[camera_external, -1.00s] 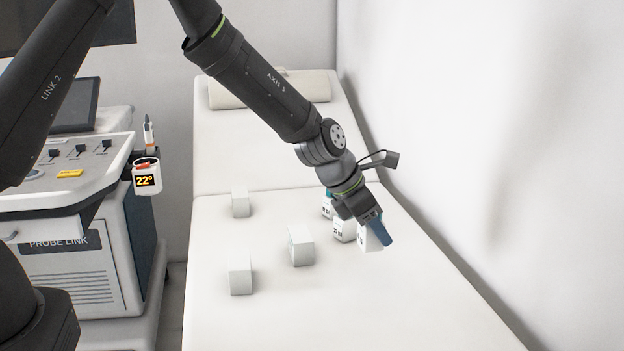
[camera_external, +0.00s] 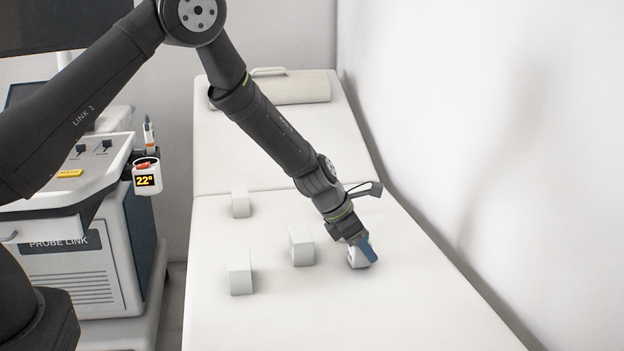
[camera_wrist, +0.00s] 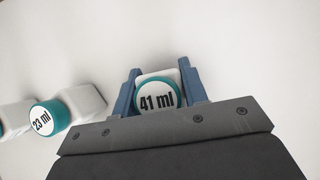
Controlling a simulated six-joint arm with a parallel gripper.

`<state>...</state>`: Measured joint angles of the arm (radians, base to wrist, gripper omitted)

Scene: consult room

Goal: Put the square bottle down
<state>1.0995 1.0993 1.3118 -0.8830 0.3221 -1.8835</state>
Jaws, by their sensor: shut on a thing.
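My gripper (camera_external: 364,250) is shut on a white square bottle (camera_external: 357,258) low over the bed (camera_external: 280,310). In the wrist view the bottle's round "41 ml" top with a teal rim (camera_wrist: 157,97) sits between the two blue fingers of my gripper (camera_wrist: 160,88). The fingers hide part of the bottle in the outside view. I cannot tell whether its base touches the bed.
A "23 ml" bottle (camera_wrist: 65,110) and another bottle (camera_wrist: 14,118) show at the wrist view's left. White blocks stand on the bed: far left (camera_external: 240,202), middle (camera_external: 301,246), near left (camera_external: 240,273). The wall (camera_external: 500,130) borders the right; the bed's near part is clear.

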